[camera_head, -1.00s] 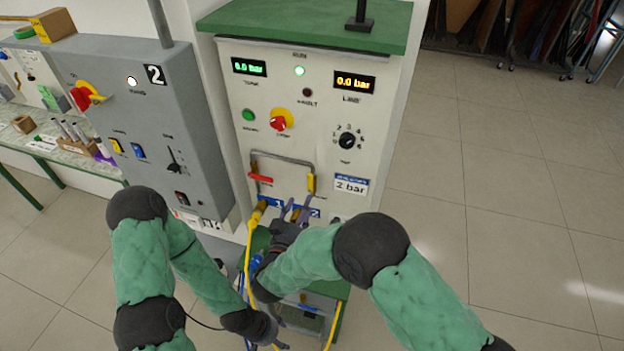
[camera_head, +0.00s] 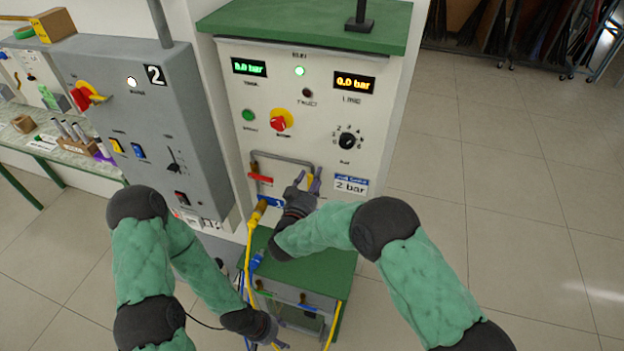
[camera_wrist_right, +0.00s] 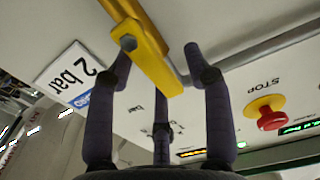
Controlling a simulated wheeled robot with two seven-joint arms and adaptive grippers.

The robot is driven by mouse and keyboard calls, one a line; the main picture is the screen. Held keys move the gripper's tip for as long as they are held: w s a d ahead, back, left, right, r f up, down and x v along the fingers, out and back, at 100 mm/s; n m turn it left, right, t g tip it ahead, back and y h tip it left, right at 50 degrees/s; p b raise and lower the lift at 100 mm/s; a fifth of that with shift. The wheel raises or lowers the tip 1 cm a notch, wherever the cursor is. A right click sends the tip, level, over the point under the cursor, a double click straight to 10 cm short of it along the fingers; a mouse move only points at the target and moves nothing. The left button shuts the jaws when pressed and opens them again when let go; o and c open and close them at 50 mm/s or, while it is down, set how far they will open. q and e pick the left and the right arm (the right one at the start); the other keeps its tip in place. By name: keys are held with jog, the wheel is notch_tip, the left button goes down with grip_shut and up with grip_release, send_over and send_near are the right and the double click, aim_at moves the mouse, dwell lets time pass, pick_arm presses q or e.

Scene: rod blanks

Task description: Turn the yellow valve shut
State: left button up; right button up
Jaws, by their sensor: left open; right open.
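The yellow valve lever (camera_head: 310,180) is on the right leg of the grey pipe on the cream panel. In the head view my right gripper (camera_head: 307,181) partly hides it. In the right wrist view the yellow lever (camera_wrist_right: 152,58) lies between the spread fingertips of my right gripper (camera_wrist_right: 159,62). The gripper is open, with a finger on each side of the lever. Whether a finger touches it I cannot tell. My left gripper (camera_head: 276,338) is open and low, beside the small green-topped stand, away from the panel.
A red lever (camera_head: 260,178) sits on the left leg of the grey pipe (camera_head: 282,155). A yellow hose (camera_head: 249,235) and blue cable hang below, over the stand (camera_head: 330,263). A "2 bar" plate (camera_head: 351,185) is right of the lever.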

aim_at(328, 185)
grip_shut()
jog(key=d+m+b, duration=0.1)
jog(key=m+b, duration=0.2)
jog(key=d+f+m+b, duration=0.1)
jog(key=m+b, duration=0.1)
jog(key=b, duration=0.2)
jog(key=d+f+m+b, duration=0.1)
jog(key=m+b, duration=0.2)
jog(key=b, duration=0.1)
jog(key=shift+s+m, duration=0.3)
jog(key=shift+s, duration=0.1)
jog(key=f+m+b, duration=0.1)
jog(key=m+b, duration=0.1)
jog(key=b, duration=0.2)
jog(key=f+m+b, duration=0.1)
jog(key=m+b, duration=0.2)
jog(key=b, duration=0.1)
jog(key=d+f+m+b, duration=0.1)
jog(key=m+b, duration=0.2)
jog(key=b, duration=0.1)
jog(key=shift+s+b, duration=0.2)
jog(key=shift+b, duration=0.1)
jog(key=shift+f+m+b, duration=0.1)
jog(key=shift+m+b, duration=0.7)
jog(key=shift+b, duration=0.05)
